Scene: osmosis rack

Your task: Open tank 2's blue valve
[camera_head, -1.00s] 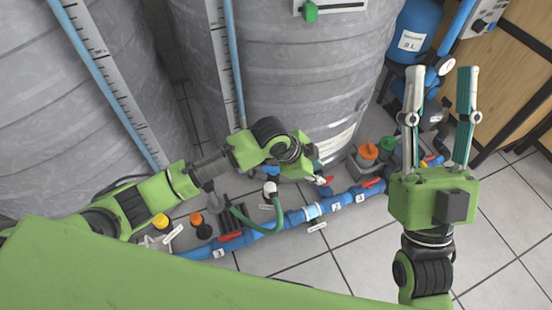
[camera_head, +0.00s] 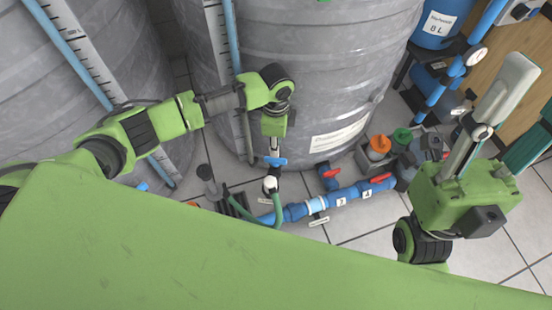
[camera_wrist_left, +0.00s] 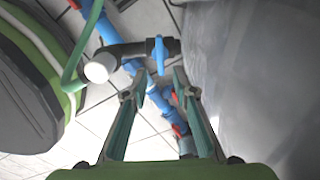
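The blue valve handle (camera_head: 272,162) sits on a dark fitting at the foot of the middle grey tank (camera_head: 300,70). My left gripper (camera_head: 274,148) points down right at this handle in the head view. In the left wrist view the handle (camera_wrist_left: 160,54) stands upright on the dark pipe (camera_wrist_left: 140,50), just beyond the left gripper's open fingertips (camera_wrist_left: 159,82) and between them in the picture. I cannot tell whether they touch. My right gripper (camera_head: 532,92) is open and empty at the right, away from the valves.
A blue pipe (camera_head: 345,195) with red-handled valves (camera_head: 380,178) runs along the floor before the tanks. A green hose (camera_head: 240,208) and white cap (camera_head: 270,184) are close to the blue handle. Orange-capped (camera_head: 378,143) and green-capped parts stand at right. Tiled floor is clear in front.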

